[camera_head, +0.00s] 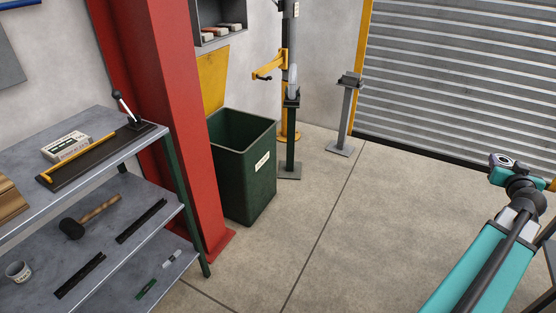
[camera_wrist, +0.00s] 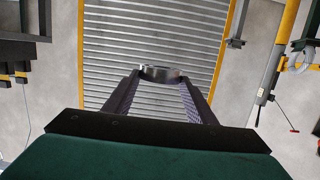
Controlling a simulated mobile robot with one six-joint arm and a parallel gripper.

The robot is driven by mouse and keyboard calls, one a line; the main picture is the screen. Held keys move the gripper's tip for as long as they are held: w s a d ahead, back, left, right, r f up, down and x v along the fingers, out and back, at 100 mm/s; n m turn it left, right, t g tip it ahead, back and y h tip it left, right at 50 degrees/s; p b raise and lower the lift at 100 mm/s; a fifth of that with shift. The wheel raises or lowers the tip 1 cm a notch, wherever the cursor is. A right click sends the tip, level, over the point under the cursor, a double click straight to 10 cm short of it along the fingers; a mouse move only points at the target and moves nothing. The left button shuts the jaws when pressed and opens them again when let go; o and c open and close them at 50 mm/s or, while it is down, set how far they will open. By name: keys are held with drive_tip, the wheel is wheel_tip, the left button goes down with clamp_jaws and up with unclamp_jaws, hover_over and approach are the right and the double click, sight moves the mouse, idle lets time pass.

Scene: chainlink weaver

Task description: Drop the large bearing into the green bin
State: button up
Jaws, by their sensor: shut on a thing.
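The large bearing, a dark metallic ring (camera_wrist: 158,72), is held between the fingertips of my gripper (camera_wrist: 160,78) in the wrist view. The fingers are shut on it, with the roller shutter behind. The green bin (camera_head: 248,185), dark green, open-topped and with a white label, stands on the floor beside the red column in the head view. My arm is at the right of the head view, well apart from the bin.
A red column (camera_head: 165,120) stands left of the bin, beside a grey shelf unit (camera_head: 85,180) holding tools. A yellow-armed post (camera_head: 290,95) and a grey stand (camera_head: 345,115) are behind it. The concrete floor (camera_head: 360,220) between bin and arm is clear.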

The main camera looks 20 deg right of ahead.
drive_tip(key=w+a+f+n+t+y, duration=0.2)
drive_tip(key=w+a+f+n+y, duration=0.15)
drive_tip(key=w+a, duration=0.55)
drive_tip(key=w+a+f+n+t+y, duration=0.1)
drive_tip(key=w+a+f+n+y, duration=0.15)
drive_tip(key=w+a+y, duration=0.6)
drive_tip(key=w+a+f+n+t, duration=0.2)
drive_tip(key=w+a+n, duration=0.3)
drive_tip(key=a, duration=0.7)
drive_tip(key=w+a+f+n+g+y, duration=0.1)
drive_tip(key=a+n+g+y, duration=0.2)
drive_tip(key=a, duration=1.4)
drive_tip(key=w+a+f+n+g+y, duration=0.1)
drive_tip(key=a+n+g+y, duration=0.3)
drive_tip(key=a+y, duration=0.5)
drive_tip(key=w+a+n, duration=0.1)
drive_tip(key=a+n, duration=0.1)
drive_tip(key=a, duration=0.7)
drive_tip(key=shift+w+f, duration=0.15)
drive_tip(key=shift+f, duration=0.2)
